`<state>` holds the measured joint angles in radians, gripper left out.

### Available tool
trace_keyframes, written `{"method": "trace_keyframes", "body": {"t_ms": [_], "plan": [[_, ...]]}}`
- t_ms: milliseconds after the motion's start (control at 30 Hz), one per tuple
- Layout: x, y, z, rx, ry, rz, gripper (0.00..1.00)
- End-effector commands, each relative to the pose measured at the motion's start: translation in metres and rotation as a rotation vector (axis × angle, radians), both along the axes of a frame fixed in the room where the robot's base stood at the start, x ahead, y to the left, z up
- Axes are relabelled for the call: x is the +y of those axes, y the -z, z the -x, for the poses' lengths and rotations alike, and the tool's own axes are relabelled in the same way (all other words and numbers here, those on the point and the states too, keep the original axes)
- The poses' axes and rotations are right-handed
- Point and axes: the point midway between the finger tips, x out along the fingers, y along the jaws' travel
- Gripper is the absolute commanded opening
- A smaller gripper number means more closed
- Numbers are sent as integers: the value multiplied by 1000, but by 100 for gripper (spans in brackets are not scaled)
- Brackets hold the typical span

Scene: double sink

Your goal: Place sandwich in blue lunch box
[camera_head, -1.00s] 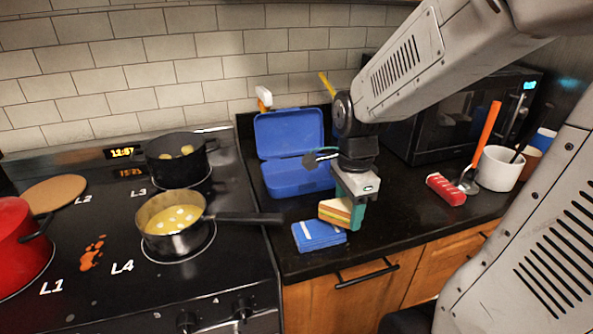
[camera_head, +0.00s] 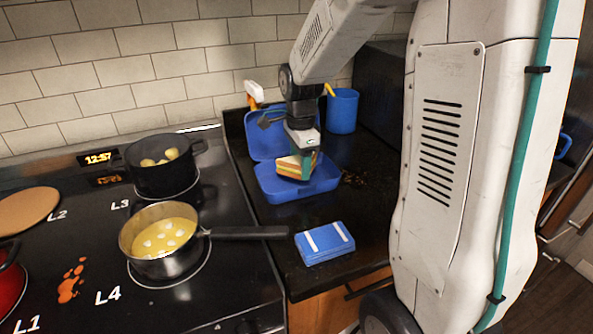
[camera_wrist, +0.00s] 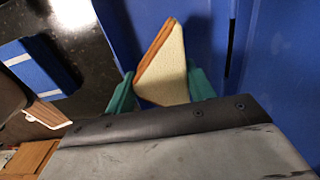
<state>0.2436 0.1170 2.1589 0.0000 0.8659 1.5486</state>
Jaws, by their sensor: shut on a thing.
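The sandwich (camera_head: 292,167) is a triangular wedge with pale bread and an orange-brown filling edge. My gripper (camera_head: 301,165) is shut on it, with teal fingers on both sides. The sandwich also shows between the fingers in the wrist view (camera_wrist: 165,68). The blue lunch box (camera_head: 300,188) stands open on the black counter, its lid tilted up at the back. The sandwich is over or inside the box's tray; I cannot tell whether it touches the bottom. In the wrist view, the blue box (camera_wrist: 275,75) fills the area around and behind the sandwich.
A small blue case with white straps (camera_head: 324,243) lies in front of the lunch box. A pot (camera_head: 165,165) and a pan of yellow food (camera_head: 160,237) sit on the stove, the pan's handle reaching over the counter. A blue cup (camera_head: 342,110) and a spray bottle (camera_head: 254,95) stand behind.

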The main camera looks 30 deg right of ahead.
Motion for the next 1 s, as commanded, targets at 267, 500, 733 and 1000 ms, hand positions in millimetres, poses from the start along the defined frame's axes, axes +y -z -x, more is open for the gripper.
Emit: {"method": "trace_keyframes", "body": {"t_ms": [267,500,733,1000], "plan": [[-1,7,-19,2,-3,0,48],[-1,36,-19,2,-3,0,48],[-1,37,-19,0,-3,0,48],[-1,40,-19,0,-3,0,75]]}}
